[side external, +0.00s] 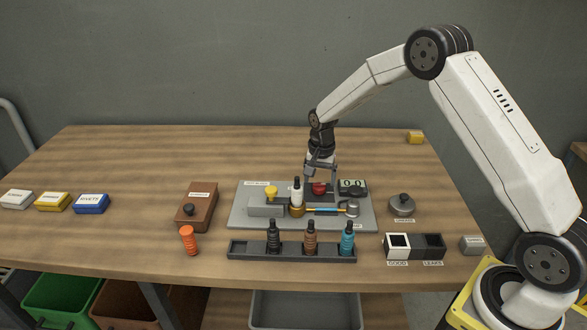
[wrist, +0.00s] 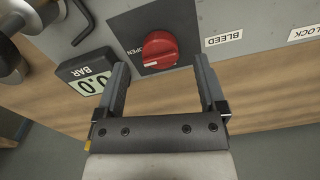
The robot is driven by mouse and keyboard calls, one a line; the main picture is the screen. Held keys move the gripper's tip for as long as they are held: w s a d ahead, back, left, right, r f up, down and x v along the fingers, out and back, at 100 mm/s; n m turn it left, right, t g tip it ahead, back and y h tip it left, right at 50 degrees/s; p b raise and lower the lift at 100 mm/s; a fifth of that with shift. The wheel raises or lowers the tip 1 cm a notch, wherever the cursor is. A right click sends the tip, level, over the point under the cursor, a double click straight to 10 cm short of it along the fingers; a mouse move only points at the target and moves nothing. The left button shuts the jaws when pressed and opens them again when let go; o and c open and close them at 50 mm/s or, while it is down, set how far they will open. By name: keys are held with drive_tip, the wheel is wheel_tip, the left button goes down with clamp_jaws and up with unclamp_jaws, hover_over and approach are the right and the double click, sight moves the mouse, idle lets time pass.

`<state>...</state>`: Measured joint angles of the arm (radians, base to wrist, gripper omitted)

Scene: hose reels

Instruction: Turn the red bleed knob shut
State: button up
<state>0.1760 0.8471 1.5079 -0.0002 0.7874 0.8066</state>
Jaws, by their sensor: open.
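The red bleed knob (wrist: 159,50) is a round dial with a raised grip bar, set on a dark square plate on the grey panel. The word OPEN is printed on the plate beside it, and a BLEED label (wrist: 223,38) is on the panel to its right. My gripper (wrist: 158,72) is open, with its fingers spread either side of the knob's near edge in the wrist view. In the side external view the knob (side external: 319,188) sits just under my gripper (side external: 320,180). I cannot tell whether the fingers touch it. A gauge (wrist: 88,72) marked BAR reads 0.0.
The grey panel (side external: 245,218) also carries a yellow knob (side external: 271,191), a white-and-black bottle-like part (side external: 297,190) and a blue-orange hose piece (side external: 325,210). A dark rack (side external: 252,250) with several bottles stands in front. Two small bins (side external: 415,246) are at right.

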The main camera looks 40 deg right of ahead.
sight(319, 188)
drive_tip(key=shift+f, duration=1.3)
clamp_jaws()
